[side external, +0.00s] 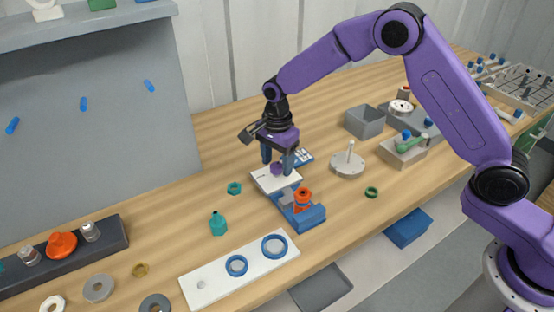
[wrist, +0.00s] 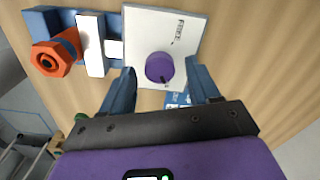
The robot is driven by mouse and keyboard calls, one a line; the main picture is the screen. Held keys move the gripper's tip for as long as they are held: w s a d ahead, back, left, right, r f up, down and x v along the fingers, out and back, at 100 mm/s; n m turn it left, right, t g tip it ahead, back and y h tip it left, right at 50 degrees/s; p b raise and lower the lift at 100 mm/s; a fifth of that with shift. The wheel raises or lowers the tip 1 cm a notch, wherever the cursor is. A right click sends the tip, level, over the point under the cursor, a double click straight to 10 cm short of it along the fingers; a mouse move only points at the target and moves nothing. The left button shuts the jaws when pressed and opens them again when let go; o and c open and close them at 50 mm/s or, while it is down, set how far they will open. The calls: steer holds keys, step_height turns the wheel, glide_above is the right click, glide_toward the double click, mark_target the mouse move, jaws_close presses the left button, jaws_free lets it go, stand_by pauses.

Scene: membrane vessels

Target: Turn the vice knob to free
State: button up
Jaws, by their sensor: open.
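The purple knob (wrist: 158,66) sits on a white plate (wrist: 145,25) in the wrist view; a small dark mark shows at its lower edge. A printed label (wrist: 180,30), which seems to read FREE, is on the plate's upper right. The blue vice (wrist: 65,18) beside the plate has pale jaws and an orange hex part (wrist: 57,52). My gripper (wrist: 163,76) is open, with one blue finger on each side of the knob and visible gaps to it. In the side view my gripper (side external: 277,162) points down over the white plate (side external: 264,184), low above the knob (side external: 277,170).
The blue vice body (side external: 308,216) stands right in front of the plate. A teal bottle (side external: 218,224), a teal nut (side external: 234,188) and a white board with blue rings (side external: 218,285) lie to the left. A round grey base with a post (side external: 348,165) and a grey bin (side external: 367,121) stand to the right.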

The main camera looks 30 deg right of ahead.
steer(key=c, duration=1)
steer(key=shift+c, duration=0.2)
steer(key=shift+n, duration=0.3)
steer(key=n, duration=0.5)
steer(key=shift+a, duration=0.1)
steer(key=n, duration=0.6)
steer(key=shift+w+n, duration=0.1)
steer(key=shift+n, duration=0.3)
steer(key=n, duration=0.6)
steer(key=shift+a, duration=0.15)
steer(key=n, duration=0.5)
steer(key=shift+n, duration=0.4)
